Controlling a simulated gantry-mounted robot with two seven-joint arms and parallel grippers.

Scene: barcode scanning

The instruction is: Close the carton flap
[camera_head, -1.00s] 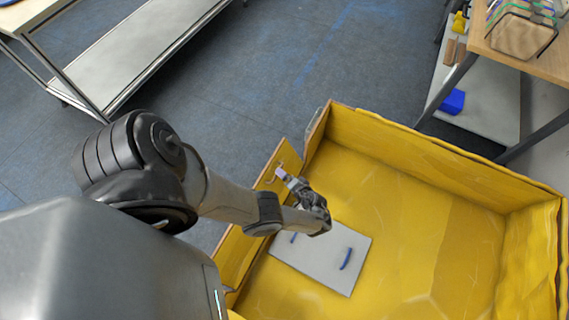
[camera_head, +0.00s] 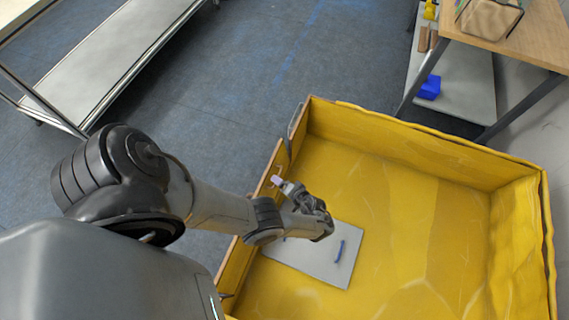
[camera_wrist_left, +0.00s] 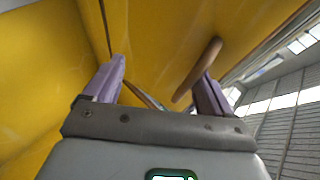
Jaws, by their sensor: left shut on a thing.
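The yellow carton (camera_head: 400,215) is a large open box on the right of the head view. Its flap (camera_head: 236,263) is the yellow panel along the carton's left side, standing up at a tilt with a gap at the far corner. My left gripper (camera_head: 277,181) reaches over the carton, its purple fingertips at the inner face of the flap near the far end. In the left wrist view the fingers (camera_wrist_left: 160,82) straddle a tan strip (camera_wrist_left: 198,72), likely the flap's edge or handle; the contact is partly hidden. My right gripper is not in view.
A grey board (camera_head: 313,262) with blue handles lies in the carton. A metal-framed bench (camera_head: 110,65) stands at upper left. A wooden table (camera_head: 515,45) with a lower shelf and a blue bin (camera_head: 429,88) stands at upper right. Open dark floor (camera_head: 250,85) lies between.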

